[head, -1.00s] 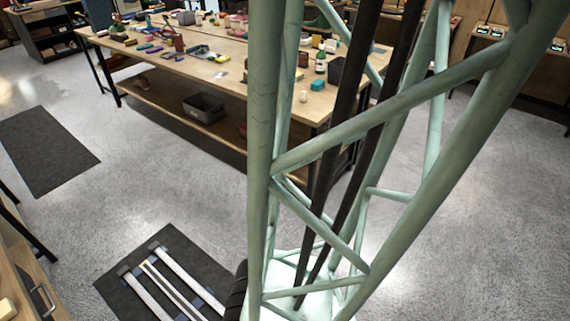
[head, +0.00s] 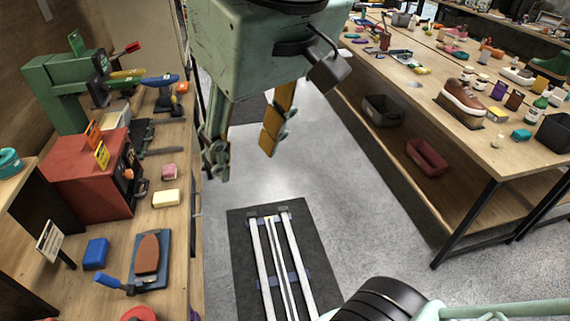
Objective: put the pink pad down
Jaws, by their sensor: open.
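A small pink pad (head: 169,172) lies on the left wooden bench, close to its aisle-side edge, just behind a cream block. My gripper (head: 243,158) hangs in the upper middle of the head view, to the right of the pad. Its two fingers are spread wide, and I see nothing between them. The pad is apart from the gripper in the picture. The fingers overlap the aisle floor in the view; their height is hard to tell.
The left bench also holds a cream block (head: 166,198), a red machine (head: 90,178), a blue block (head: 96,254) and a brown sole on a blue board (head: 148,254). A long table (head: 520,160) with shoes and bottles stands right.

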